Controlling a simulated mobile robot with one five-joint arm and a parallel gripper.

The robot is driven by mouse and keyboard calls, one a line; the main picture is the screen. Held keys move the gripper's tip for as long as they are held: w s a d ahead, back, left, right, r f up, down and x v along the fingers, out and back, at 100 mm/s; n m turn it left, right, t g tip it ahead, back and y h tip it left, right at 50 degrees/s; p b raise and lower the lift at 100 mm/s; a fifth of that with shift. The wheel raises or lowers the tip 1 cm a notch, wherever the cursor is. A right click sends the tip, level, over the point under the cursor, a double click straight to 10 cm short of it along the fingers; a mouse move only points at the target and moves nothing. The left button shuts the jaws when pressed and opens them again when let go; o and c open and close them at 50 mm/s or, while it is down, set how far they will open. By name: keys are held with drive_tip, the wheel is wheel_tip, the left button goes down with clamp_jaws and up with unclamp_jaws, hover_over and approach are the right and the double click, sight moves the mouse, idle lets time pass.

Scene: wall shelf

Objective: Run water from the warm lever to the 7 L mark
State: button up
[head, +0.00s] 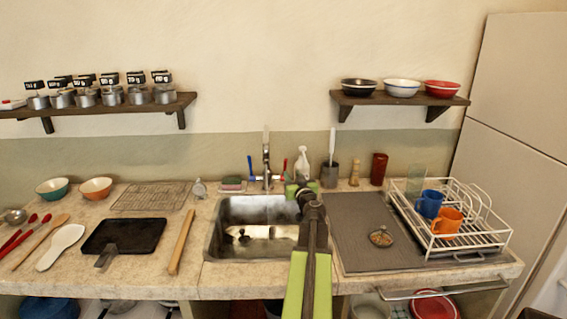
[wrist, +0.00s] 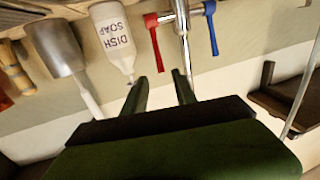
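The tap (head: 266,158) stands behind the sink (head: 213,240), with a blue lever (head: 251,166) on its left and a red lever (head: 285,168) on its right. The turned wrist view shows the red lever (wrist: 154,45), the blue lever (wrist: 212,32) and the spout (wrist: 185,45). My gripper (head: 303,188) is over the sink's back right edge, close to the red lever. In the wrist view my gripper (wrist: 163,92) has its fingers apart with nothing between them; the red lever lies beyond them, apparently untouched. A pale patch shows in the basin; I cannot read any litre mark.
A sponge dish (head: 232,185) sits left of the tap. A dish rack (head: 470,243) with mugs is at right.

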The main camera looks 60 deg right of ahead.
drive_tip(key=x, duration=1.4)
drive_tip(key=shift+w+d, duration=0.1)
drive_tip(key=shift+d, duration=0.15)
drive_tip(key=shift+c, duration=0.2)
clamp_jaws()
idle(0.3)
